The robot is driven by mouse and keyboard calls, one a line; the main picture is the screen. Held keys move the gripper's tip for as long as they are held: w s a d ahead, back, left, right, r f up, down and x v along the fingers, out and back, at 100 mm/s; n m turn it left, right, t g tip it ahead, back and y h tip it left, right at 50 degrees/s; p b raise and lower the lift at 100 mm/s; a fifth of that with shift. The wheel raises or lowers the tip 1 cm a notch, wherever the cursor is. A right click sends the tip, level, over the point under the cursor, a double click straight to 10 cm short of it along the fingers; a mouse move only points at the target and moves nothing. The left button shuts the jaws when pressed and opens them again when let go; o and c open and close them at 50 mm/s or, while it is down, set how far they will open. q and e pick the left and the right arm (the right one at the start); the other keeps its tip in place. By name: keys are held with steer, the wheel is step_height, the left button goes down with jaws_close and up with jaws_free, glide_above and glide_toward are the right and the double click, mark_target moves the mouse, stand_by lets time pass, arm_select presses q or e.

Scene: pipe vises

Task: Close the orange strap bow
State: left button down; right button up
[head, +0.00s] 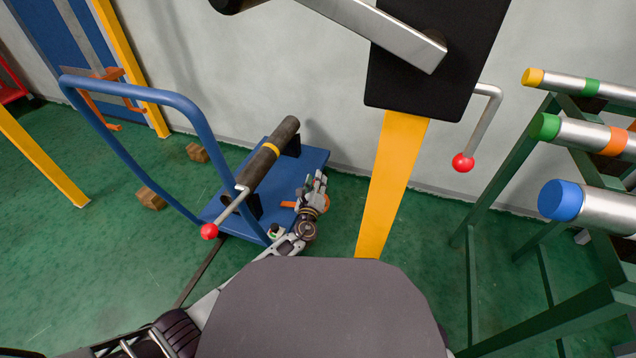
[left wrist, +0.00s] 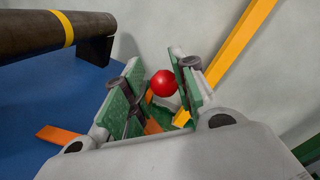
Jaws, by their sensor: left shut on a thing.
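My left gripper (head: 317,180) is low beside the right edge of the blue cart. In the left wrist view its green-padded fingers (left wrist: 158,82) stand either side of a red ball knob (left wrist: 163,84), and it is shut on this knob. Orange pieces, seemingly the orange strap bow (left wrist: 60,136), show left of the fingers and behind them. In the head view a short orange strip (head: 289,204) sticks out left of the gripper. The gripper hides most of the bow, so its angle and how the knob joins it cannot be told. My right gripper is not in view.
The blue cart (head: 314,160) carries a dark pipe (head: 264,160) with a yellow band and a red-knobbed handle (head: 209,231). A yellow post (head: 393,180) stands right of the gripper. A green rack (head: 500,180) with steel pipes is at the right. Wooden blocks (head: 150,199) lie left.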

arm_select(q)
steer(key=w+a+r+n+p, duration=0.2)
steer(key=a+r+n, duration=0.1)
steer(key=a+r, duration=0.2)
steer(key=shift+w+a+n, duration=0.15)
steer(key=shift+a+n, duration=0.15)
steer(key=shift+a, duration=0.25)
steer(key=c, duration=1.3)
jaws_free()
